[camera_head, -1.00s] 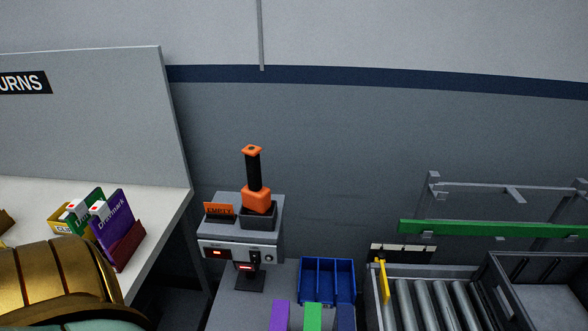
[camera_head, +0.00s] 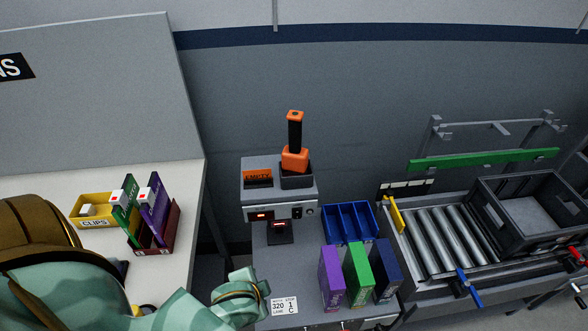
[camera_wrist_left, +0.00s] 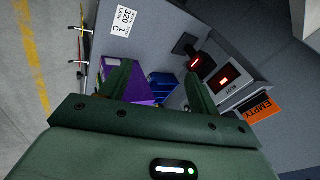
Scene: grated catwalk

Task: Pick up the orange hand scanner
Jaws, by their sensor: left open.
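The orange hand scanner (camera_head: 295,142) stands upright in a dark cradle (camera_head: 297,181) on top of a grey box (camera_head: 262,203). It has an orange lower body, a black grip and an orange top end. It does not show in the left wrist view. My left arm comes in from the lower left of the head view, below and left of the scanner. My left gripper (camera_wrist_left: 157,75) shows in the left wrist view with its two dark green fingers apart and nothing clearly held between them. My right gripper is not in view.
An orange EMPTY card (camera_head: 257,178) stands left of the scanner. Purple, green and navy boxes (camera_head: 358,274) stand before a blue divided bin (camera_head: 349,222). A roller conveyor (camera_head: 440,236) and dark crate (camera_head: 487,213) are right. A table (camera_head: 180,190) with a yellow CLIPS bin (camera_head: 92,224) is left.

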